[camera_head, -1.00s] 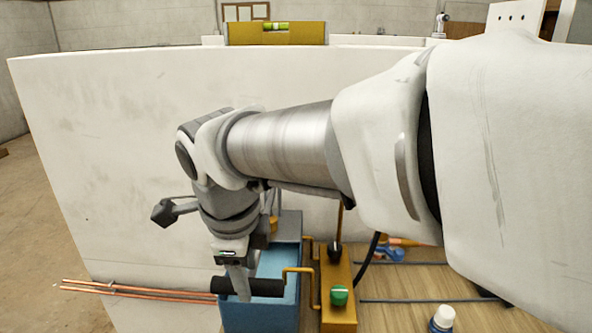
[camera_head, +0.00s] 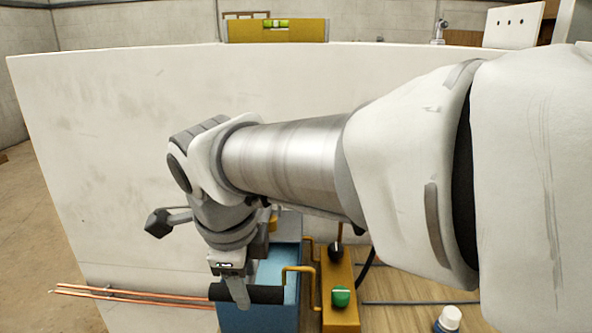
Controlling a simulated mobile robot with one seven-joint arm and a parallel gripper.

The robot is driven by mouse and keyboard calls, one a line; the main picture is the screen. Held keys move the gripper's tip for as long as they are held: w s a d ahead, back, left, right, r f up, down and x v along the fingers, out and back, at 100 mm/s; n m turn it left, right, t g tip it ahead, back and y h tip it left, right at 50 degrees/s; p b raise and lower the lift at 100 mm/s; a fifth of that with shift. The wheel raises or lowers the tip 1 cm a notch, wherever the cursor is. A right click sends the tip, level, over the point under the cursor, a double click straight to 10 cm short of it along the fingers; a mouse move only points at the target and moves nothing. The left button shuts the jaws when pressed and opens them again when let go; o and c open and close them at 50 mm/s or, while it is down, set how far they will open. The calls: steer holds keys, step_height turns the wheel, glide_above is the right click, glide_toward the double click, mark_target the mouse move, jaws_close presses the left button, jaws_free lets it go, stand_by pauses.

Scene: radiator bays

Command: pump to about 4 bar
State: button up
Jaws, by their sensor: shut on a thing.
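My gripper (camera_head: 238,291) is shut on the black pump handle (camera_head: 265,294), a dark horizontal grip at the lower left of the head view. The blue pump tank (camera_head: 262,318) stands just behind and below the handle. Brass pipes (camera_head: 289,276) run from the tank to a yellow block (camera_head: 343,312) on its right, which carries a green knob (camera_head: 341,296) and a black-tipped lever (camera_head: 335,252). My arm covers part of the tank and the area behind it. I see no readable pressure gauge face.
Copper pipes (camera_head: 130,297) stick out to the left of the tank. A white-capped bottle (camera_head: 449,318) stands at the lower right on the wooden surface (camera_head: 400,285). A white panel (camera_head: 110,150) rises behind, with a yellow spirit level (camera_head: 275,32) along its top.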

steer(key=shift+o, duration=0.5)
steer(key=shift+g, duration=0.5)
steer(key=r+p, duration=0.1)
steer(key=p, duration=0.1)
steer(key=w+r+p, duration=0.1)
steer(key=r+p, duration=0.2)
steer(key=shift+w+d+r+p, duration=0.2)
steer(key=shift+w+r+p, duration=0.1)
steer(key=shift+r+p, duration=0.35)
steer(key=shift+p, duration=0.1)
steer(key=shift+c, duration=0.2)
steer(key=shift+f, duration=0.15)
steer(key=shift+g, duration=0.8)
steer(key=r+p, duration=0.2)
steer(key=w+r+p, duration=0.1)
steer(key=r+p, duration=0.1)
steer(key=p, duration=0.1)
steer(key=shift+p, duration=0.35)
steer(key=shift+w+r+g+p, duration=0.25)
steer(key=shift+g+p, duration=0.05)
steer(key=shift+p, duration=0.45)
steer(key=shift+c, duration=0.3)
steer(key=shift+r, duration=0.1)
